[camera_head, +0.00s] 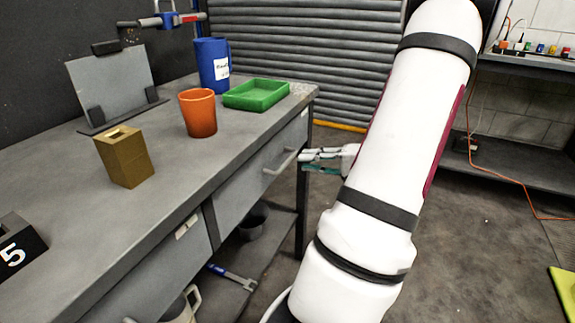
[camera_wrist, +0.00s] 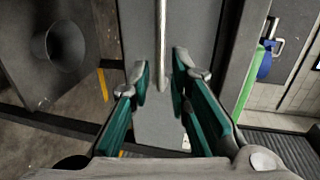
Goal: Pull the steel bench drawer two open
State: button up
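The grey steel bench (camera_head: 75,223) has two drawer fronts side by side. The farther drawer (camera_head: 240,195) appears shut and has a pale bar handle (camera_head: 281,163); which drawer is number two I cannot read. My gripper (camera_head: 304,160) is just right of this handle, pointing at the drawer front. In the wrist view, the open fingers of my gripper (camera_wrist: 160,68) lie on either side of the handle bar (camera_wrist: 162,30), apart from it. The drawer front (camera_wrist: 198,25) is behind the bar. The nearer drawer (camera_head: 165,262) has a small label and is partly cut off.
On the bench top stand an orange cup (camera_head: 198,114), a blue mug (camera_head: 211,66), a green tray (camera_head: 256,95) and a brass block (camera_head: 124,157). A dark bucket (camera_head: 253,220) and a blue-headed tool (camera_head: 232,277) are on the lower shelf.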

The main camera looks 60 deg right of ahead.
aim_at(290, 160)
jog(key=b+x, duration=0.1)
jog(key=x, duration=0.5)
jog(key=shift+w, duration=0.25)
